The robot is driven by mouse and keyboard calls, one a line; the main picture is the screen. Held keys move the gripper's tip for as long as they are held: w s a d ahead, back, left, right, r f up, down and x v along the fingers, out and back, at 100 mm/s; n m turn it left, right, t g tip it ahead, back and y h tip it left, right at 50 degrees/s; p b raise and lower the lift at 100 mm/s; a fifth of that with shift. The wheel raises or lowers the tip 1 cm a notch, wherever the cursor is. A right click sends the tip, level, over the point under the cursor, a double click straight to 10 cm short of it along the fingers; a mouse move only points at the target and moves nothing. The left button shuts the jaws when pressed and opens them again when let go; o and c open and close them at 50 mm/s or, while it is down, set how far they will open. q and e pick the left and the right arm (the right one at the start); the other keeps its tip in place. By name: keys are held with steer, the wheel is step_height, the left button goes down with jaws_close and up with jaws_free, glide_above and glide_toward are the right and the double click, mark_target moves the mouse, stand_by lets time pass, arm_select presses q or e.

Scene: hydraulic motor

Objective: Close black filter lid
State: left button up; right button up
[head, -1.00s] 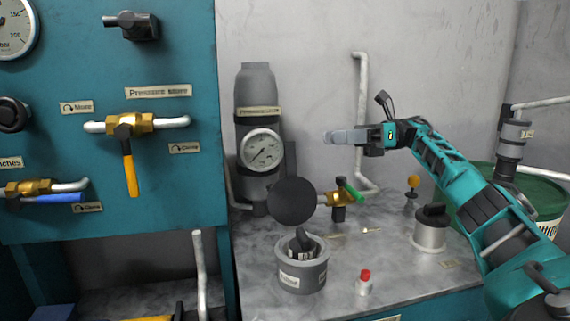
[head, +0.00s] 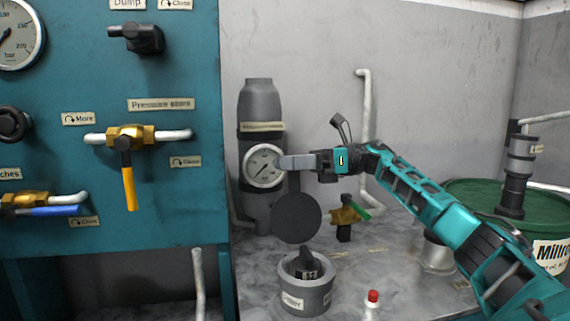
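The black filter lid (head: 297,218) is a round dark disc standing open and upright behind the filter. The grey filter housing (head: 306,292) stands on the bench with its top open and a dark part with a pale label inside. My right gripper (head: 283,162) comes in from the right, above the lid and in front of the pressure gauge's right edge. Its fingers look like a single grey shape from this side, so whether they are open is unclear. It appears apart from the lid. My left gripper is not in view.
A gauge (head: 264,166) on a grey cylinder (head: 261,105) stands behind the lid. A brass valve with a green handle (head: 352,212) is right of it. A red-topped button (head: 372,298) is at the front. A teal panel (head: 170,80) fills the left.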

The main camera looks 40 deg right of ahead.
steer(key=shift+w+a, duration=0.25)
steer(key=shift+a, duration=0.25)
jaws_close()
stand_by(0.3)
